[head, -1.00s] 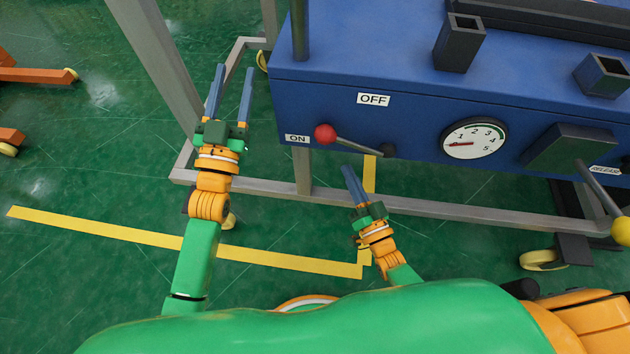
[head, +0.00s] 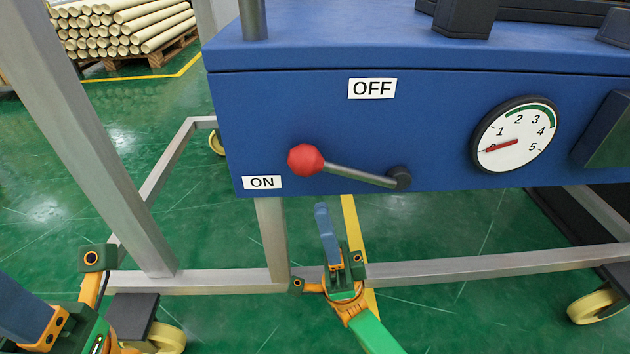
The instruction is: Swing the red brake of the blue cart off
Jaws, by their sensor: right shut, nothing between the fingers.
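The red brake knob (head: 306,160) sits at the left end of a grey lever (head: 358,175) on the front of the blue cart (head: 430,100). The lever pivots at a dark hub on its right and points left, slightly up, with the knob just above the ON label (head: 262,182). The OFF label (head: 372,88) is higher, above the lever. My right gripper (head: 323,210) is shut and empty, below the lever and apart from it, fingers pointing up. My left gripper (head: 15,305) is only partly in view at the lower left; its fingertips are cut off.
A round gauge (head: 515,135) is right of the lever, its red needle near 0. A grey frame post (head: 85,140) rises at the left, and a lower rail (head: 500,264) runs below the cart. Stacked rolls (head: 125,28) lie far back left.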

